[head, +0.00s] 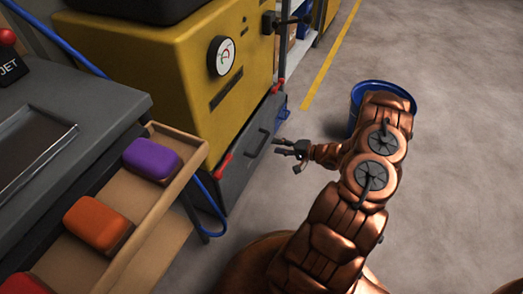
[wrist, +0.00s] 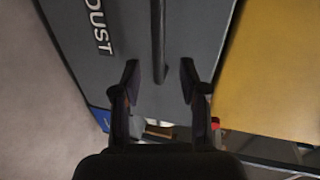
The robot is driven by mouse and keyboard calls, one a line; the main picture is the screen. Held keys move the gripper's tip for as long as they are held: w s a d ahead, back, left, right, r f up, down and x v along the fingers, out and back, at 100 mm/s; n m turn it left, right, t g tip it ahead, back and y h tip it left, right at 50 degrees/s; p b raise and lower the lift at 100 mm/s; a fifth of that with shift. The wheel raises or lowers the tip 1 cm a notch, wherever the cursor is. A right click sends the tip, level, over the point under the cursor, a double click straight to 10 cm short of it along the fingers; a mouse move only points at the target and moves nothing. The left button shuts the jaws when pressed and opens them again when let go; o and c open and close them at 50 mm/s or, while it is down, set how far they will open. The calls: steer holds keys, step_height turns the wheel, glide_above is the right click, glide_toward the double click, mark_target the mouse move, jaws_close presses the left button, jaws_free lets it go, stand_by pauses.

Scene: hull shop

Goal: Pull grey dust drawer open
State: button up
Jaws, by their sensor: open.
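The grey dust drawer (head: 236,172) is low in the front of a yellow machine and looks shut. Its front carries the word DUST in the wrist view (wrist: 120,75). A dark bar handle (head: 259,143) stands on the drawer front; in the wrist view the handle (wrist: 158,40) runs up from between my fingertips. My gripper (head: 289,153) is open just in front of the handle. In the wrist view my gripper (wrist: 160,80) has one finger on each side of the handle's near end, with gaps on both sides. Whether the handle is deep between the fingers I cannot tell.
The yellow machine (head: 165,70) has a gauge (head: 222,56). Red fittings (head: 224,167) sit at the drawer's edges. A blue bin (head: 357,97) stands behind my arm. A wooden tray (head: 165,215) with coloured blocks juts out at the left. The floor right of the drawer is mostly free.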

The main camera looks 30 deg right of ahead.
mark_target(261, 144)
steer(key=shift+s+a+b+x, duration=0.15)
steer(key=shift+b+x, duration=0.2)
steer(key=shift+x, duration=0.9)
steer(key=shift+s+a+b+x, duration=0.15)
steer(key=shift+b+x, duration=0.15)
steer(key=shift+x, duration=1)
steer(key=shift+a+b+x, duration=0.15)
steer(key=shift+b+x, duration=0.2)
steer(key=shift+x, duration=0.9)
steer(key=shift+f, duration=0.15)
jaws_close()
